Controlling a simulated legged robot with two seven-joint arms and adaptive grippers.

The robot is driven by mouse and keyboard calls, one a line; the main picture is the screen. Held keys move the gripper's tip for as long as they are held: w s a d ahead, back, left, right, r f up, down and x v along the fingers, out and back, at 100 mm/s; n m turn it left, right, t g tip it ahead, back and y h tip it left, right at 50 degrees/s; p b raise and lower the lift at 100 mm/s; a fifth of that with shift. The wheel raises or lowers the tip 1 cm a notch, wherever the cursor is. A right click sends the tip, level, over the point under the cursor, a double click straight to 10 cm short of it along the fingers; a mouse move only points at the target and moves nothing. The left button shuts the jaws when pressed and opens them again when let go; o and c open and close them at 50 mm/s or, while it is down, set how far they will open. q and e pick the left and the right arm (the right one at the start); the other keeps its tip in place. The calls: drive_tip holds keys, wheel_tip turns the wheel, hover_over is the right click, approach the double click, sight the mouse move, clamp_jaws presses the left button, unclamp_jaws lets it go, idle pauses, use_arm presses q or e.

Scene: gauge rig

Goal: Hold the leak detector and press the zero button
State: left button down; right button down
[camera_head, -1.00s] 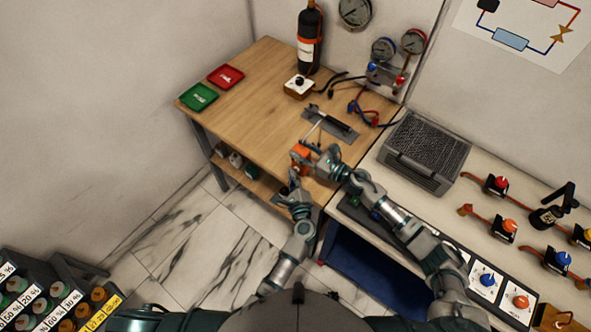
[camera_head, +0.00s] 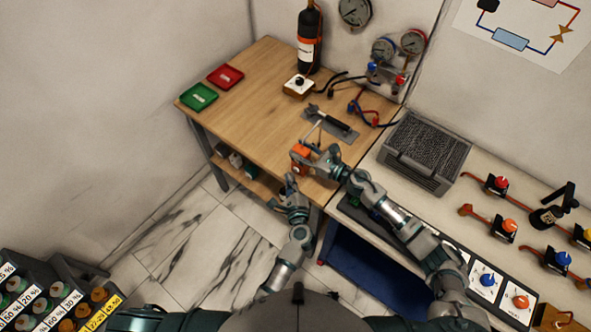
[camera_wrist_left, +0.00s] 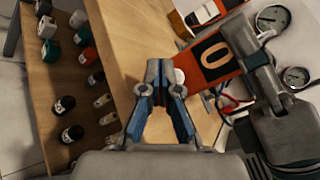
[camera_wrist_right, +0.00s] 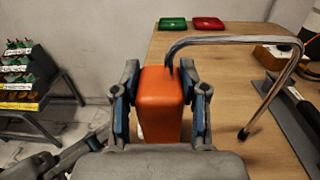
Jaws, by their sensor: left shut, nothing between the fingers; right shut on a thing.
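The leak detector is an orange box (camera_head: 300,153) above the front edge of the wooden workbench. My right gripper (camera_head: 315,163) is shut on it; the right wrist view shows the orange body (camera_wrist_right: 163,100) between the two fingers. A bent metal tube (camera_wrist_right: 285,75) shows beside it. In the left wrist view, the detector's black panel with an orange "0" (camera_wrist_left: 213,53) faces me. My left gripper (camera_head: 290,182) is shut and empty, just below the detector. Its closed tips (camera_wrist_left: 163,72) are left of the panel. A pale round part beside the tips is partly hidden; I cannot tell whether it is the button.
On the bench (camera_head: 255,100) are a green tray (camera_head: 198,97), a red tray (camera_head: 226,76), a dark cylinder (camera_head: 309,40) and a grey mat (camera_head: 342,131) with a dark tool. A grey mesh-topped case (camera_head: 428,145) stands right of my right arm. Bottles fill the lower shelf.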

use_arm(q)
drive_tip(key=shift+s+a, duration=0.1)
drive_tip(key=shift+s+a, duration=0.65)
drive_tip(key=shift+s, duration=0.35)
drive_tip(key=shift+s+a, duration=0.65)
drive_tip(key=shift+s, duration=0.35)
use_arm(e)
drive_tip(key=c, duration=0.5)
unclamp_jaws()
drive_tip(key=shift+c, duration=0.2)
drive_tip(key=shift+d, duration=0.1)
drive_tip(key=v, duration=1.2)
drive_tip(key=shift+w+f, duration=0.1)
drive_tip(key=shift+f, duration=0.05)
